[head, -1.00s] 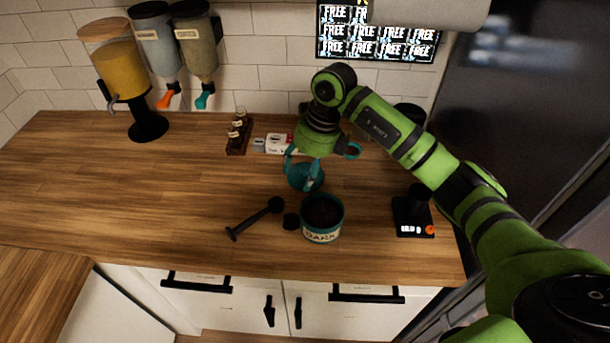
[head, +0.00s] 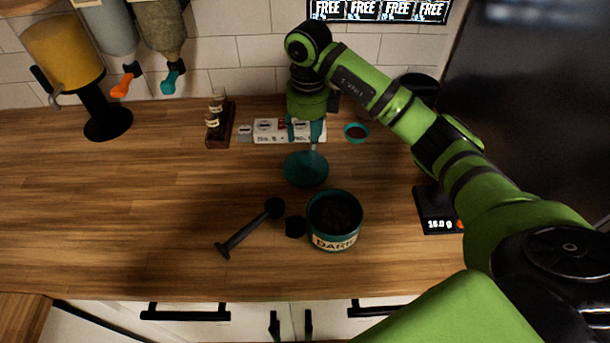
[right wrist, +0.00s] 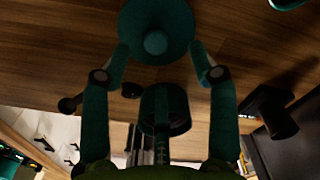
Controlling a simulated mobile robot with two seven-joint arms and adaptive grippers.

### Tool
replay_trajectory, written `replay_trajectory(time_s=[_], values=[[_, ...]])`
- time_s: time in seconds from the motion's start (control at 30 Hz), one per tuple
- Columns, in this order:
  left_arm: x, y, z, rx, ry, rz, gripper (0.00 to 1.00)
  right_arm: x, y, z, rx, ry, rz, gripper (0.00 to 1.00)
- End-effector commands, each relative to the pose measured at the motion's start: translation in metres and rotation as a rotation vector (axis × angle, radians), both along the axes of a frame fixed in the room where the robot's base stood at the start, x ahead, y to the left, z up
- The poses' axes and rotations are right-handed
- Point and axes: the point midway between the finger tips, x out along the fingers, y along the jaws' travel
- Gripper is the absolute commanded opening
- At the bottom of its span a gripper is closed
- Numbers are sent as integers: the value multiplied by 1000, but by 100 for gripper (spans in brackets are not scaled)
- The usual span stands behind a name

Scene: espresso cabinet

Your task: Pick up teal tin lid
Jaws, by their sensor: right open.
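The teal tin lid (head: 306,171) lies on the wooden counter, behind and slightly left of the open teal tin marked DARK (head: 333,240). In the right wrist view the lid (right wrist: 157,20) is round, with a knob in its middle. My right gripper (head: 304,137) is just behind and above the lid in the head view. In the right wrist view its fingers (right wrist: 160,57) are spread on either side of the lid's near part, with nothing held. Contact with the lid cannot be told. My left gripper is out of view.
A black tamper-like tool (head: 246,230) lies left of the tin. A black scale (head: 438,210) stands at right. A small teal cup (head: 356,132), white boxes (head: 280,130) and a bottle rack (head: 219,125) stand behind.

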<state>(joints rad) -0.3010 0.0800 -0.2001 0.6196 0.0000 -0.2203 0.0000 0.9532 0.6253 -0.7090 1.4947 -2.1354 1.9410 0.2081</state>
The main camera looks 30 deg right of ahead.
Motion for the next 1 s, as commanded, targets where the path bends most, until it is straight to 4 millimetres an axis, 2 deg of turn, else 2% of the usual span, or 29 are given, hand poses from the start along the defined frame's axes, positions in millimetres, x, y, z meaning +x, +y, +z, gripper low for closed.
replay_trajectory(time_s=[0.07, 0.33, 0.43, 0.6, 0.87, 1.0], values=[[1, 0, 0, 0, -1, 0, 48, 0, 0, -6, 1, 3, 0, 60], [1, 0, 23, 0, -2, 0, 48, -5, 4, -31, 2, 6, 1, 60], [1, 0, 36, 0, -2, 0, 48, -9, 7, -45, 3, 6, 0, 60], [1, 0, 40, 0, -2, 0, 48, -8, 6, -68, 1, 3, -1, 60], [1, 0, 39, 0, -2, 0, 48, -7, 6, -73, 0, -1, 1, 60], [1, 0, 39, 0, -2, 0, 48, -7, 6, -72, 0, 0, 0, 12]])
